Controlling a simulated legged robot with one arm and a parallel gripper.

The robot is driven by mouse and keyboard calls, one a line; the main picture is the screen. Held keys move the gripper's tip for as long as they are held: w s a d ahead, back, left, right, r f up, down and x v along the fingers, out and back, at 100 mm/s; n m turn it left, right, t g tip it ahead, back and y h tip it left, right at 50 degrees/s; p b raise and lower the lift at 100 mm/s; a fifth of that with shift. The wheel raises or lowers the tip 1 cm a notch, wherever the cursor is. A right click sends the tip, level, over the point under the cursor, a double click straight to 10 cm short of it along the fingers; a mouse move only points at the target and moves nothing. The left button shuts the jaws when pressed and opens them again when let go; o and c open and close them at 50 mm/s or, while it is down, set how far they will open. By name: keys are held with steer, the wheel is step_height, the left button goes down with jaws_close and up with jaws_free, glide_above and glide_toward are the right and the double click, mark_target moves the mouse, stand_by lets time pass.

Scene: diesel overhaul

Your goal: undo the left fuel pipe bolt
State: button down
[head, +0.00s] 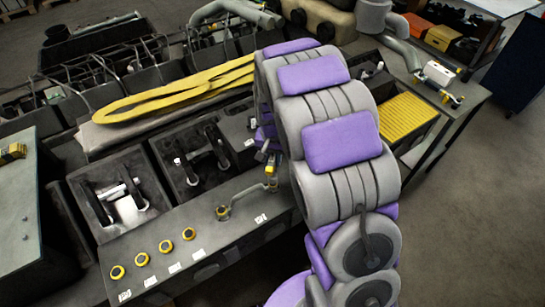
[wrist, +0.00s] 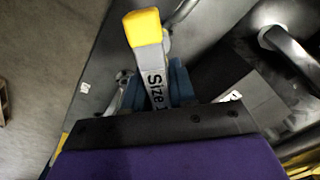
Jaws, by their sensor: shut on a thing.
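My gripper (wrist: 155,88) shows blue fingers shut around a flat grey tool (wrist: 152,70) in the wrist view. The tool has a yellow end and lettering that reads "Size" with a partly hidden mark. In the head view the tool (head: 270,167) is small and upright at the front bench edge, beside my arm. A thin curved pipe (head: 243,193) runs left from near it to a yellow-ringed fitting (head: 222,212). Whether the tool touches a bolt there cannot be told. My arm hides part of this area.
Several yellow-ringed holes (head: 142,259) line the front ledge to the left. Dark trays (head: 118,190) with metal parts lie behind it. A yellow strap (head: 150,98) lies further back. A yellow ribbed tray (head: 405,122) is right of my arm. Open floor (head: 465,190) lies right.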

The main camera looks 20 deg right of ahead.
steer(key=m+p, duration=0.1)
steer(key=m, duration=0.3)
steer(key=shift+r+m, duration=0.1)
steer(key=shift+m, duration=0.3)
steer(key=m+p, duration=0.2)
steer(key=m, duration=0.2)
steer(key=shift+m, duration=0.3)
